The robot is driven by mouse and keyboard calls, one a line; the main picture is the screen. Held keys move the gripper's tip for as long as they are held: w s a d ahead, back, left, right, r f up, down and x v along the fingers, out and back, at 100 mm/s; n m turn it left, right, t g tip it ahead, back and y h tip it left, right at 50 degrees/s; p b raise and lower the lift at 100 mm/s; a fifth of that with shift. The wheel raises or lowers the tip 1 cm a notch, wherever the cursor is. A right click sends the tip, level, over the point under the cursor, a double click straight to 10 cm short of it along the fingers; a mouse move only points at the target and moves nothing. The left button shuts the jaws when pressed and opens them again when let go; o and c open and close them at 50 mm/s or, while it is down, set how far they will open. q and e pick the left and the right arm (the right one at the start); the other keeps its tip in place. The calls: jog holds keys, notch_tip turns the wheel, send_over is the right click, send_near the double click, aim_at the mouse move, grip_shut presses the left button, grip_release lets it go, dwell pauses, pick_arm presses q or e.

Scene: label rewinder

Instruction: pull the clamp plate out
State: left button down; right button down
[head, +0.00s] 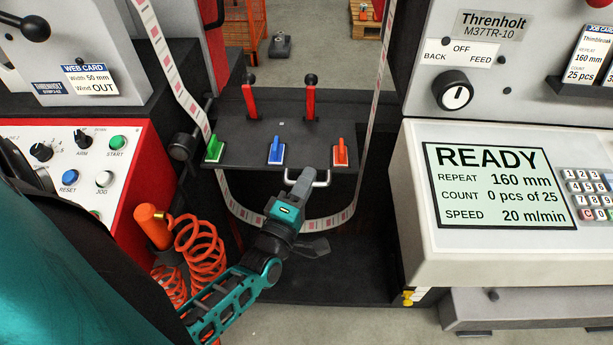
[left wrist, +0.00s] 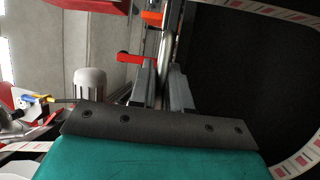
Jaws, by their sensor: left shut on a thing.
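The dark clamp plate (head: 240,135) lies level between the two machines in the head view. Green (head: 215,149), blue (head: 276,150) and red (head: 341,151) levers stand along its front part. A bent metal handle (head: 322,179) projects from its front edge. My left gripper (head: 303,181) is at this handle, with its fingers shut on it. In the left wrist view the grey fingers (left wrist: 162,84) sit on either side of the metal bar (left wrist: 166,50). My right gripper is not in view.
Two red levers with black knobs (head: 250,98) stand behind the plate. A printed label web (head: 337,217) loops below it and rises on both sides. A coiled orange hose (head: 195,250) hangs at left. The right machine's display panel (head: 495,190) juts out at right.

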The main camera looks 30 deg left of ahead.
pick_arm(q)
jog(key=shift+s+d+f, duration=0.15)
jog(key=shift+s, duration=0.05)
jog(key=c, duration=1.4)
grip_release()
jog(key=shift+c, duration=0.2)
jog(key=shift+o, duration=1.4)
jog(key=shift+s, duration=0.1)
jog(key=v, duration=1.2)
jog(key=shift+s, duration=0.4)
